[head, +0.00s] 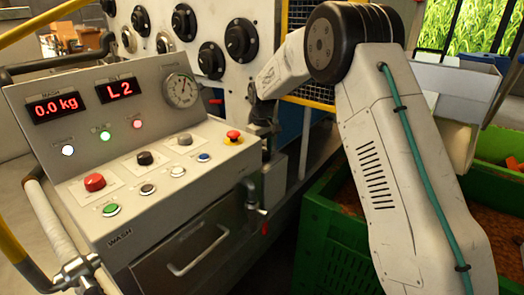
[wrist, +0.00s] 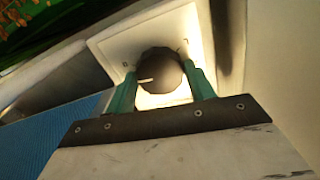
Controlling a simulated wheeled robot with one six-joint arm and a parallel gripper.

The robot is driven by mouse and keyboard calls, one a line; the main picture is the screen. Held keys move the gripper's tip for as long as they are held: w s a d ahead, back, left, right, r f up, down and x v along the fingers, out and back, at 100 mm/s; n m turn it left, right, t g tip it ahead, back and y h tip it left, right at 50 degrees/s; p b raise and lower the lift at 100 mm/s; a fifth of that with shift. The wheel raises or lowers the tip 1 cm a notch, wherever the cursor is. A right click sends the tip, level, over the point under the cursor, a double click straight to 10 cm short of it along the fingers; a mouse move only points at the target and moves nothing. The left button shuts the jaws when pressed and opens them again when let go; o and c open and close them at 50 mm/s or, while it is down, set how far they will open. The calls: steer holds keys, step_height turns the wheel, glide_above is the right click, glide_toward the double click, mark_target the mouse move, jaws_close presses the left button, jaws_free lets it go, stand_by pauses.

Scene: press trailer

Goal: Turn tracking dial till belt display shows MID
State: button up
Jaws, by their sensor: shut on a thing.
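The tracking dial is a dark round knob (wrist: 163,64) on a pale square plate (wrist: 112,42) in the wrist view. A white pointer mark on the knob points left in that picture. My gripper (wrist: 159,72) has its two green fingers on opposite sides of the knob, shut on it. The belt display (head: 119,90), the right one of two red displays on the grey console, reads L2. In the head view my arm reaches behind the console's right side, where the dial and fingertips cannot be made out.
The console (head: 160,215) carries several buttons, a red emergency stop (head: 233,135) and a round gauge (head: 181,89). Its other display (head: 56,106) reads 0.0 kg. A panel (head: 185,50) with several black knobs stands behind. A green crate (head: 310,235) stands below my arm.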

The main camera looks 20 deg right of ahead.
steer(key=shift+s+m, duration=0.1)
steer(key=shift+m, duration=2.1)
steer(key=o, duration=1)
steer(key=shift+c, duration=0.2)
steer(key=shift+r, duration=0.1)
step_height(320, 180, up, 8)
steer(key=shift+f, duration=0.2)
